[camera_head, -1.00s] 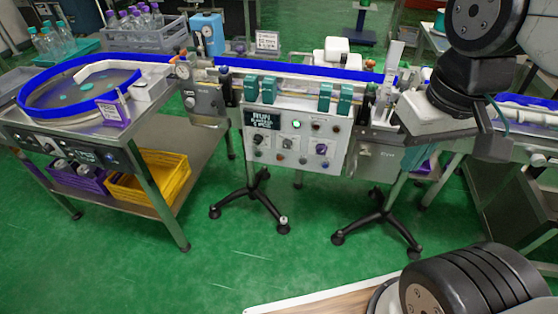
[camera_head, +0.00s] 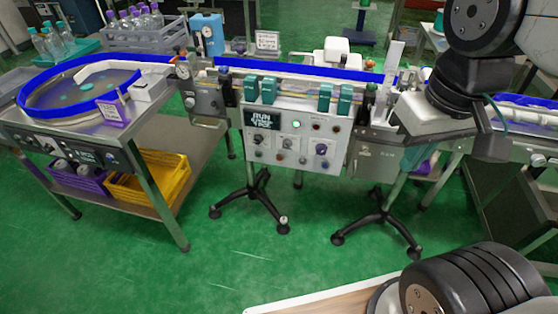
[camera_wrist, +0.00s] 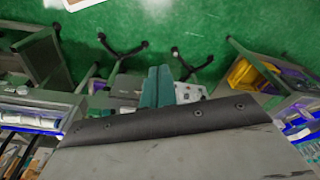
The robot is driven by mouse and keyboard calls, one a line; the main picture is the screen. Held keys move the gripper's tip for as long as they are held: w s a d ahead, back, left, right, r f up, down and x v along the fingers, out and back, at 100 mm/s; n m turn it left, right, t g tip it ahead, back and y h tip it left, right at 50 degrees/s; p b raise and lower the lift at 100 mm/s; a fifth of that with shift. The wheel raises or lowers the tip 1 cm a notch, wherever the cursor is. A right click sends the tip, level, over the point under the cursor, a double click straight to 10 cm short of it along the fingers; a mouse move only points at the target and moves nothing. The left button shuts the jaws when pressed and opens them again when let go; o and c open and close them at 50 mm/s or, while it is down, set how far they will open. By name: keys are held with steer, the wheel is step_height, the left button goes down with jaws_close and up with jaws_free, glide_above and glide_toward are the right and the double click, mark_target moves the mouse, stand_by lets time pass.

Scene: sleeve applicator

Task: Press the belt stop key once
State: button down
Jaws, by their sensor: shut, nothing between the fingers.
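The white control panel (camera_head: 292,160) hangs on the front of the conveyor. It carries a dark display (camera_head: 262,119) headed RUN, a lit green lamp or button (camera_head: 297,124), a dark red one (camera_head: 316,127), a purple knob (camera_head: 321,149) and several small keys. The key labels are too small to read, so I cannot tell which is the belt stop key. My gripper (camera_wrist: 158,69) has two teal fingers shut together and empty. In the wrist view, part of the panel (camera_wrist: 188,92) shows just right of the fingers. In the head view, the fingers cannot be made out.
The blue-edged conveyor (camera_head: 300,70) runs behind the panel. A round turntable (camera_head: 75,88) stands at the left, above a yellow crate (camera_head: 160,180). Stand legs (camera_head: 250,203) spread below the panel. The green floor (camera_head: 300,250) in front is mostly clear.

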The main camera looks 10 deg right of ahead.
mark_target(280, 158)
steer(key=w+a+f+g, duration=0.1)
steer(key=w+a+f, duration=0.1)
steer(key=w+f, duration=0.95)
steer(key=w+a+f+g, duration=0.2)
steer(key=w+f, duration=0.6)
steer(key=f, duration=0.7)
steer(key=w+a+f+t+y, duration=0.1)
steer(key=w+a+f+t, duration=0.15)
steer(key=f, duration=0.65)
steer(key=w+a+f+t, duration=0.2)
steer(key=w+f, duration=0.2)
steer(key=f, duration=0.6)
steer(key=w+a+f+t+y, duration=0.1)
steer(key=w+a+f+t, duration=0.2)
steer(key=f, duration=0.6)
steer(key=w+a+f+m+t+y, duration=0.1)
steer(key=w+f+m+t, duration=0.1)
steer(key=w+t, duration=0.2)
steer(key=w+r+t+y, duration=0.1)
steer(key=w+r+t, duration=0.1)
steer(key=r, duration=0.2)
steer(key=w+a+r+m+t+y, duration=0.1)
steer(key=w+r+t, duration=0.1)
steer(key=r+t, duration=0.1)
steer(key=shift+w+a+r+t+y, duration=0.25)
steer(key=shift+a+r+t+y, duration=0.1)
steer(key=shift+r, duration=0.5)
steer(key=w+d, duration=0.3)
steer(key=w, duration=0.5)
steer(key=shift+d, duration=0.4)
